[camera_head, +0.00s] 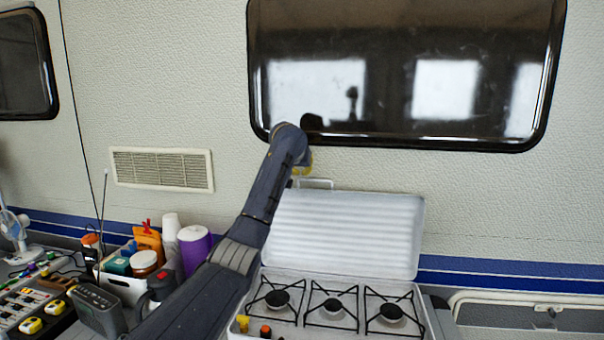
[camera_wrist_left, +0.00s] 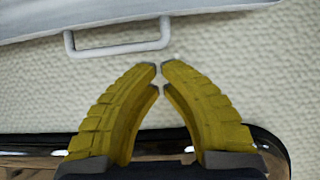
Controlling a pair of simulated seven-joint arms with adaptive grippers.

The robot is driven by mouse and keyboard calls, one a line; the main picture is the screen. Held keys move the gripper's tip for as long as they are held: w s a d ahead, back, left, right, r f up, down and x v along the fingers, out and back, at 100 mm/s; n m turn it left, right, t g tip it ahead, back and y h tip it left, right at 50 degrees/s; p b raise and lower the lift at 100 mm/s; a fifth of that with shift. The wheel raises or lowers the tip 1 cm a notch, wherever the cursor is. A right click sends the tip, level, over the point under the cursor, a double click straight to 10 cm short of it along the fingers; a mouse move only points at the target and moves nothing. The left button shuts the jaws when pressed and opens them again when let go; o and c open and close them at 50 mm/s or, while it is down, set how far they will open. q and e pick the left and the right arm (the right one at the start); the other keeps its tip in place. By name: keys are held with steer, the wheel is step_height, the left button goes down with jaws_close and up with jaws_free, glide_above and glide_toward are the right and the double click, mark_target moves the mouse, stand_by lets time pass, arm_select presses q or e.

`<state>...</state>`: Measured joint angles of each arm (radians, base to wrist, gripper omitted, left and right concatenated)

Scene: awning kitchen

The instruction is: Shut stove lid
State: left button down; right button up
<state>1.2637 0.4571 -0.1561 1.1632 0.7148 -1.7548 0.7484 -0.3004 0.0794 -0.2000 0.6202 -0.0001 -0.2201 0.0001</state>
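The stove (camera_head: 330,308) is a white box with several black burner grates. Its white ribbed lid (camera_head: 345,235) stands open, leaning back near the wall, with a wire handle (camera_head: 314,183) on its top edge. My left arm reaches up past the lid's left side. My left gripper (camera_head: 303,165) is behind the lid's top edge, mostly hidden by the arm. In the left wrist view its yellow fingers (camera_wrist_left: 162,67) nearly meet at the tips with nothing between them, apart from the handle (camera_wrist_left: 118,45) ahead. The lid's edge (camera_wrist_left: 120,18) shows at the top there. My right gripper is not seen.
A white caddy (camera_head: 122,285) with jars and a purple cup (camera_head: 194,245) stand left of the stove, near my arm. A radio (camera_head: 98,308) and a mixer (camera_head: 30,305) are further left. The wall and window (camera_head: 400,75) are behind.

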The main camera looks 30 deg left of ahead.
arm_select(q)
steer(key=shift+x, duration=1.7)
